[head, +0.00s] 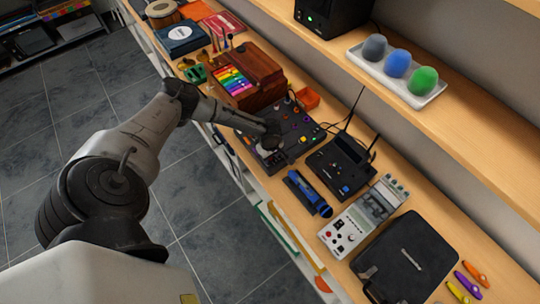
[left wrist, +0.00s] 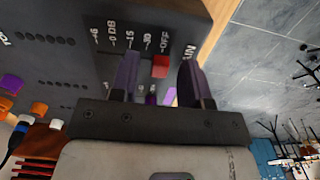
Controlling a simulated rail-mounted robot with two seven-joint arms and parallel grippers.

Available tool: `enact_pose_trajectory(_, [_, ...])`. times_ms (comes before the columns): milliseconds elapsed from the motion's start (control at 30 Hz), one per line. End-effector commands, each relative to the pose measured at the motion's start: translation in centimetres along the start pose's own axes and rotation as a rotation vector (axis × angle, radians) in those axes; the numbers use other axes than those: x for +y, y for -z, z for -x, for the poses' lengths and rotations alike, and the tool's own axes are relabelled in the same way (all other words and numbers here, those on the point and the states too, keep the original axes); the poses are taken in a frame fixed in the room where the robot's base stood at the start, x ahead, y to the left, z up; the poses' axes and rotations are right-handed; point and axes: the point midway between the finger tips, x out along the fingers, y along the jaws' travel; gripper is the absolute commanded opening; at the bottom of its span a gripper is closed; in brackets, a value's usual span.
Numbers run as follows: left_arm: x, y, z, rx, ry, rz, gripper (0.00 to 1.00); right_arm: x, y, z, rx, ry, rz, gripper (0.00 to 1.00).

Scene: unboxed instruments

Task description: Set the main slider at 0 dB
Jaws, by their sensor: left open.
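The black mixer panel (head: 308,132) lies on the wooden shelf, with coloured knobs and pads on top. In the left wrist view its panel (left wrist: 80,62) shows a printed scale running from +6 through 0 dB, -15 and -30 to OFF. The red slider cap (left wrist: 160,67) stands by the OFF end of that scale. My left gripper (head: 271,141) is over the near side of the mixer. In the left wrist view my left gripper (left wrist: 158,62) is open, with one dark finger on each side of the red cap. Whether either finger touches it I cannot tell. My right gripper is not in view.
A black box with antennas (head: 341,165) and a blue microphone (head: 306,193) lie right of the mixer. A wooden box with coloured bars (head: 250,78) stands left of it. An upper shelf (head: 455,110) holds a tray of coloured balls (head: 398,72).

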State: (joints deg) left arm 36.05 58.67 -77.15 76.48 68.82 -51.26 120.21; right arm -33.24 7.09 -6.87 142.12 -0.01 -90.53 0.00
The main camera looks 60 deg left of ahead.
Motion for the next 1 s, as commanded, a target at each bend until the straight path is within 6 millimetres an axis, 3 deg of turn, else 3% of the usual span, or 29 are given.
enact_pose_trajectory(67, [0.0,0.0,0.0,0.0,0.0,0.0,0.43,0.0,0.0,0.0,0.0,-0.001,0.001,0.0])
enact_pose_trajectory(500, [0.0,0.0,0.0,0.0,0.0,0.0,0.0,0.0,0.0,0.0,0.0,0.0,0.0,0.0])
enact_pose_trajectory(867, [0.1,-0.1,0.1,0.0,-0.001,-0.001,0.0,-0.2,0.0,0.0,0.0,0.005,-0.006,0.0])
enact_pose_trajectory(1000, [2.1,-1.0,0.3,0.003,-0.017,-0.022,0.0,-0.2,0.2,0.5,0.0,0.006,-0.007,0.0])
